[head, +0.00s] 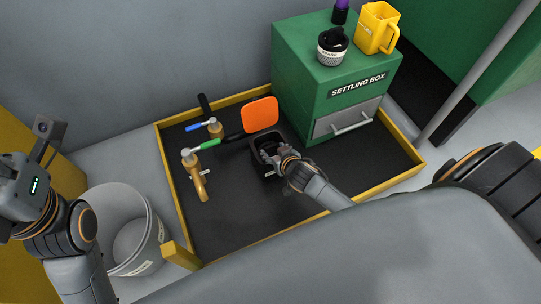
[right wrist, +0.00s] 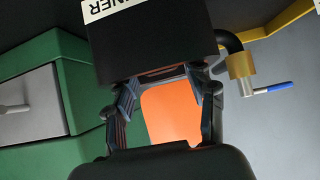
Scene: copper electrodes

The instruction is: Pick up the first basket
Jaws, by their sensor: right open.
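My right gripper (head: 271,154) is open and reaches down at the open black bin (head: 255,166) in the tray. In the right wrist view its two fingers (right wrist: 165,80) stand apart, their tips close to a black box-like surface (right wrist: 150,45) with a white label ending in "NNER". I cannot tell whether they touch it. No basket shows clearly inside the bin; the hand hides much of it. A small black and white dotted cup (head: 332,46) with a label stands on the green settling box (head: 303,62). My left gripper (head: 48,150) is at the far left, away from the tray; its fingers are unclear.
An orange panel (head: 260,114) stands behind the bin. Brass pipes with a blue-handled valve (head: 194,127) and a green-handled valve (head: 207,146) are left of it. A yellow jug (head: 377,28) is on the settling box. A white bucket (head: 119,215) stands outside the yellow-rimmed tray (head: 290,222).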

